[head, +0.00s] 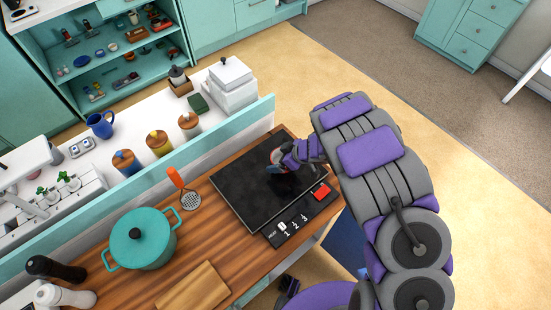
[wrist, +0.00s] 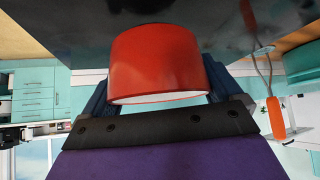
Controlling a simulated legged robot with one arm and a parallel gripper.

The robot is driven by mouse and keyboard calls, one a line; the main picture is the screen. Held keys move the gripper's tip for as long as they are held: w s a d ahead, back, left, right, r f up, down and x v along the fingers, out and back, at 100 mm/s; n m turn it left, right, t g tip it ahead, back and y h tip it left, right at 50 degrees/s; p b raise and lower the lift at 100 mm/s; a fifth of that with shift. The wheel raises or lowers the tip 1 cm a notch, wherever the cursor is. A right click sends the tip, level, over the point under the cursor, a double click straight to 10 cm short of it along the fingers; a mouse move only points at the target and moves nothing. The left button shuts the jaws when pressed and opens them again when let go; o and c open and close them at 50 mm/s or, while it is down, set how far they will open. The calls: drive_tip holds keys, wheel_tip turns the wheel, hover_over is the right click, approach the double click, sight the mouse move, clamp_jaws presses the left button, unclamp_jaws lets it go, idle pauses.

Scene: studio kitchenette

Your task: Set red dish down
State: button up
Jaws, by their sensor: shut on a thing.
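The red dish (wrist: 158,62) fills the middle of the wrist view, with a pale rim along its lower edge there. My gripper (wrist: 155,90) is shut on it, with dark fingers on both sides. In the head view my gripper (head: 276,167) is over the black cooktop (head: 240,200), near its far right part. Only a small red and white bit of the dish (head: 275,155) shows there beside the fingers. The dark cooktop surface is close to the dish in the wrist view; I cannot tell whether they touch.
The cooktop has a front strip with numbers and a red block (head: 321,190). Jars (head: 158,142) stand on the white ledge behind.

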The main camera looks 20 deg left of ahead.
sight(278, 158)
drive_tip(key=shift+w+a, duration=0.35)
drive_tip(key=shift+w, duration=0.1)
drive_tip(key=shift+w+d+r, duration=0.2)
drive_tip(key=shift+w+d, duration=0.1)
drive_tip(key=shift+d+f, duration=0.1)
drive_tip(key=shift+f, duration=0.05)
drive_tip(key=f, duration=0.1)
drive_tip(key=a+f+b, duration=0.1)
drive_tip(key=f, duration=0.1)
drive_tip(key=shift+f, duration=0.2)
drive_tip(key=shift+a+f, duration=0.1)
drive_tip(key=shift+a, duration=0.2)
drive_tip(key=shift+c, duration=0.6)
drive_tip(key=o, duration=0.8)
drive_tip(key=shift+d, duration=0.1)
drive_tip(key=shift+o, duration=0.6)
drive_tip(key=shift+d, duration=0.15)
drive_tip(key=shift+d+r, duration=0.2)
drive_tip(key=shift+d, duration=0.15)
drive_tip(key=p+v, duration=0.2)
drive_tip(key=v, duration=0.9)
drive_tip(key=shift+r, duration=0.3)
